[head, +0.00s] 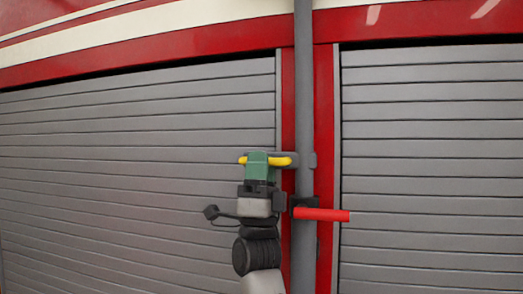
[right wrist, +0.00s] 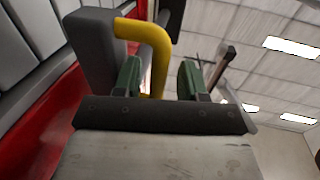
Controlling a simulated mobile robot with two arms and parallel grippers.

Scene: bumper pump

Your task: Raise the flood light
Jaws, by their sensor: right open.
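A grey vertical pole (head: 305,110) stands in front of the truck side; no flood light lamp shows in either view. A yellow bent handle (head: 280,161) sticks out from a grey bracket (head: 313,160) on the pole. My right gripper (head: 257,162) is at this handle. In the right wrist view the yellow handle (right wrist: 157,50) runs between the two green fingers of the open gripper (right wrist: 159,76), with gaps showing. The grey bracket (right wrist: 92,42) is behind it. A red lever (head: 322,214) with a dark clamp sits lower on the pole. My left gripper is not in view.
Grey slatted shutters (head: 130,180) and a red-and-cream truck body (head: 150,55) stand close behind the pole. The red lever juts right, just below and beside my right wrist. The space left of my right arm looks free.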

